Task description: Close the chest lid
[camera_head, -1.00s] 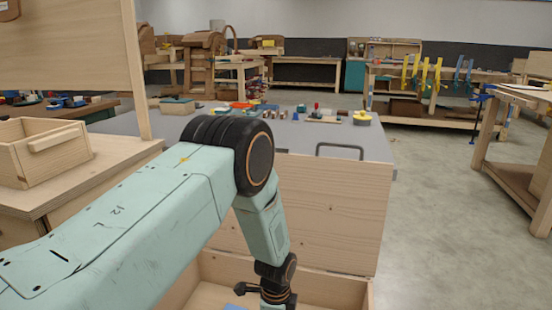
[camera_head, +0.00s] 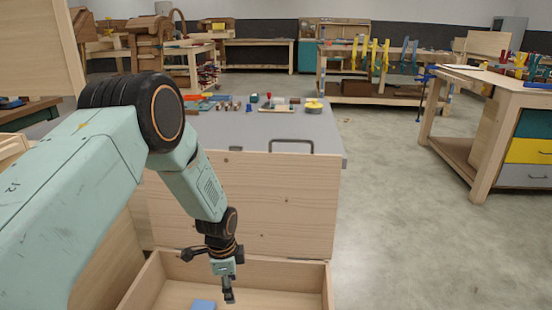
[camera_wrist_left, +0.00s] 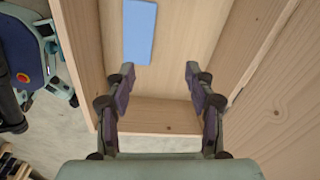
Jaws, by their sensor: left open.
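The wooden chest lid (camera_head: 265,205) stands upright and open behind the chest, with a dark handle (camera_head: 291,146) at its top edge. The chest box (camera_head: 285,270) is open below it. A blue block (camera_head: 203,305) lies inside on the chest floor; it also shows in the left wrist view (camera_wrist_left: 140,32). My left gripper (camera_head: 229,293) points down over the chest opening, in front of the lid and beside the block. Its fingers (camera_wrist_left: 160,74) are apart and empty in the left wrist view. My right gripper is not in view.
A grey table (camera_head: 325,135) behind the lid holds several small objects. A wooden panel (camera_head: 40,45) stands at the upper left. A workbench with coloured drawers (camera_head: 530,150) stands at the right. The floor (camera_head: 400,230) between it and the chest is clear.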

